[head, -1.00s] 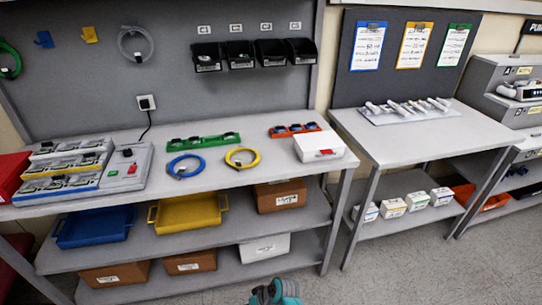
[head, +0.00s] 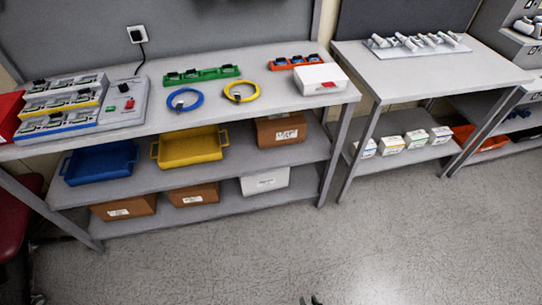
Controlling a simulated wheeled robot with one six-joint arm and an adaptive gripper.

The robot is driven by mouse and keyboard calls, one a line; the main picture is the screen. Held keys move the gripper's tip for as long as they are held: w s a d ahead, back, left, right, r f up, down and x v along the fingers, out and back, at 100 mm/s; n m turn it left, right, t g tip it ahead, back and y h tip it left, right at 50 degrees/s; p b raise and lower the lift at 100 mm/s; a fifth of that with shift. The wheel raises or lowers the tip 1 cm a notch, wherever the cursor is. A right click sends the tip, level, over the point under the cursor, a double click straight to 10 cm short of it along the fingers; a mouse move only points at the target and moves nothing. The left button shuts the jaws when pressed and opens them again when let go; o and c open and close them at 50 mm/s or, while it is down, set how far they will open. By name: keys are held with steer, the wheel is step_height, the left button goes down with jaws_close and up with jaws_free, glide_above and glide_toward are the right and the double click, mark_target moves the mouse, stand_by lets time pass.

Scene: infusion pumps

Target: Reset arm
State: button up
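The tips of my gripper (head: 312,300) just show at the bottom edge of the head view, low over the floor. Two small dark tips stand apart with a gap between them, and nothing shows between them. The rest of my gripper and my arm is below the picture. My gripper is in front of the benches and touches none of the things on them.
The left bench (head: 215,112) holds a charging unit (head: 65,105), a green rack (head: 203,75), blue (head: 183,100) and yellow (head: 241,91) coils and a white box (head: 318,79). Trays and boxes fill its shelves. The right bench (head: 430,75) holds white devices. The floor (head: 220,250) is clear.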

steer(key=s+d+r+t+h, duration=0.1)
steer(key=s+r, duration=0.4)
steer(key=r, duration=0.5)
steer(key=s+d+r+m+t, duration=0.1)
steer(key=s+d+r+t, duration=0.2)
steer(key=r, duration=0.8)
steer(key=s+d+r+t+h, duration=0.1)
steer(key=s+d+r, duration=0.1)
steer(key=s+r, duration=0.6)
step_height(320, 180, up, 2)
steer(key=shift+d+r+t+h, duration=0.15)
steer(key=shift+t+h, duration=0.15)
steer(key=shift+t, duration=0.1)
